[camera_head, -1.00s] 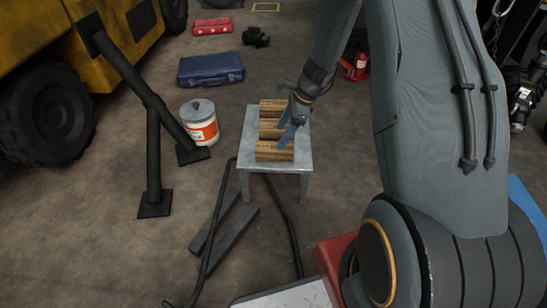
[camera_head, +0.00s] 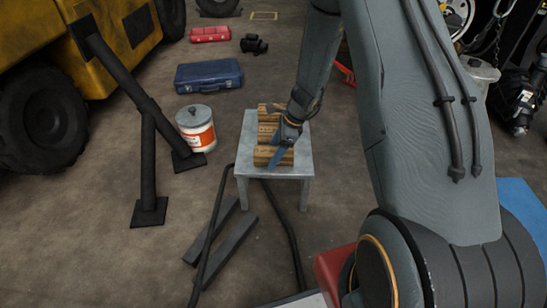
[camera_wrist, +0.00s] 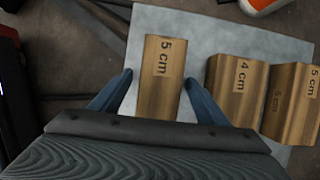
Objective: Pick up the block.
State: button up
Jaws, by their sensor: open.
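Several wooden blocks stand in a row on a small grey table (camera_head: 304,165). In the wrist view, a block marked 5 cm (camera_wrist: 160,85) lies between the two blue fingers of my gripper (camera_wrist: 160,92). The fingers are apart, with a gap on each side of the block. A block marked 4 cm (camera_wrist: 234,88) and another marked 5 cm (camera_wrist: 292,104) are to its right. In the head view, my gripper (camera_head: 275,159) is at the nearest block (camera_head: 261,156), partly covering it. The lower part of that block is hidden in the wrist view.
A white bucket with an orange label (camera_head: 197,130) and a blue toolbox (camera_head: 208,74) are left of and behind the table. Black bars (camera_head: 220,240) and a bent tube (camera_head: 213,225) lie in front of it. A yellow vehicle (camera_head: 45,50) is at the far left.

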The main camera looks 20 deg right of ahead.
jog(key=shift+c, duration=0.5)
jog(key=shift+r, duration=0.1)
jog(key=c, duration=1.2)
